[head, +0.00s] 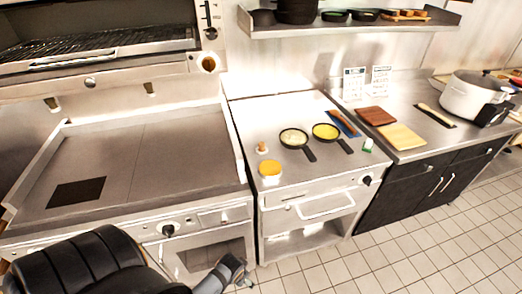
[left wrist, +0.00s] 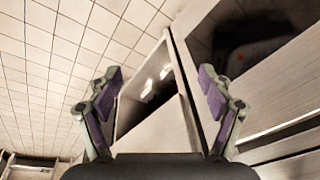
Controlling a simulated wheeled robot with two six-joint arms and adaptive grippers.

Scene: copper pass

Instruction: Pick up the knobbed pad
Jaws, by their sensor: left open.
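A small piece with a wooden knob on a pale base, which looks like the knobbed pad (head: 262,149), stands on the left part of the steel counter (head: 232,110) in the head view. An orange-yellow round disc (head: 270,168) lies just in front of it. My left gripper (head: 240,275) is low in front of the cooking units, below counter height and well away from the pad. In the left wrist view my left gripper (left wrist: 158,88) is open and empty, with floor tiles and cabinet fronts beyond it. The pad does not show there. My right gripper is in neither view.
Two small pans, one (head: 294,138) and another (head: 326,132), stand right of the pad, handles toward the front. A blue item (head: 345,125), boards (head: 400,137) and a white pot (head: 470,95) lie further right. A shelf (head: 350,29) hangs above. The griddle (head: 140,150) at left is bare.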

